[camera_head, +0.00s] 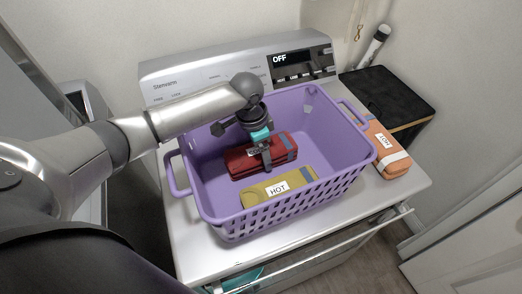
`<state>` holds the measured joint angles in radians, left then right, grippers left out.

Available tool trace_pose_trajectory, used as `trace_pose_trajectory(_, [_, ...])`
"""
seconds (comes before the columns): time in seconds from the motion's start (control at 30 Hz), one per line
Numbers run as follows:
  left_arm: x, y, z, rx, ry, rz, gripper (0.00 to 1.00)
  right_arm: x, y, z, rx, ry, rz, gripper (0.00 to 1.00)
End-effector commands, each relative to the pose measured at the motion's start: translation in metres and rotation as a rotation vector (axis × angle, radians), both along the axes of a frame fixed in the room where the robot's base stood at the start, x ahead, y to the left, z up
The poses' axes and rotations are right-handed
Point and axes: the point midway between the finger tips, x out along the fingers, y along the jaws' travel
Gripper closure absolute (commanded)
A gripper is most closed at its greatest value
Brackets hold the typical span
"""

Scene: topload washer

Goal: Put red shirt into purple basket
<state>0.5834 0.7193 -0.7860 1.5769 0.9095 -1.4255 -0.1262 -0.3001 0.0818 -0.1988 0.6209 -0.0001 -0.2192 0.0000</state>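A purple basket (200,186) stands on top of the washer. A red folded shirt (238,163) lies inside it, toward the back of its floor, with a small white label partly covered. My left gripper (266,160) reaches down into the basket from the left, and its fingers are at the red shirt. Whether they are closed on the cloth or only touching it is too small to tell. A yellow folded cloth (255,195) labelled HOT lies in the basket in front of the red shirt. My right gripper is not in view.
The washer (195,248) has a rear control panel with a display (292,57) reading OFF. An orange folded cloth (390,160) with a white label lies right of the basket. A black box (395,95) stands behind right. Walls close in behind.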

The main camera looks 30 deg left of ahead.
Motion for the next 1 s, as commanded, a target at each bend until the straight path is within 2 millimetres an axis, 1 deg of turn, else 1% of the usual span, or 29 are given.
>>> trace_pose_trajectory(0.07, [0.0, 0.0, -0.002, -0.001, -0.001, 0.0, 0.91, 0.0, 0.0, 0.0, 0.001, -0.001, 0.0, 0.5])
trace_pose_trajectory(0.1, [0.0, 0.0, -0.002, -0.001, 0.001, 0.0, 0.12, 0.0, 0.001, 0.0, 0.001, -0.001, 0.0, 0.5])
trace_pose_trajectory(0.2, [0.0, 0.0, -0.002, -0.001, 0.001, 0.0, 0.01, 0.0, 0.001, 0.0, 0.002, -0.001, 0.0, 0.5])
trace_pose_trajectory(0.47, [0.0, 0.0, -0.001, 0.0, 0.0, 0.0, 0.0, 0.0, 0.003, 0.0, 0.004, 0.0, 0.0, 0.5])
trace_pose_trajectory(0.57, [0.0, 0.001, 0.006, 0.0, -0.001, 0.0, 0.0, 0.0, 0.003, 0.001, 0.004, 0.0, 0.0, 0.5])
trace_pose_trajectory(0.67, [-0.002, 0.002, 0.022, -0.001, -0.002, 0.0, 0.0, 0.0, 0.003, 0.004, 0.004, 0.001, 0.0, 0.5])
trace_pose_trajectory(0.9, [-0.007, 0.007, 0.075, 0.0, -0.004, -0.001, 0.0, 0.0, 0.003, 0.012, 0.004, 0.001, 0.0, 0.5])
trace_pose_trajectory(1.0, [-0.01, 0.009, 0.093, 0.0, -0.003, 0.0, 0.0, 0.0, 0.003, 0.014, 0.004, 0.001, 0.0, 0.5])
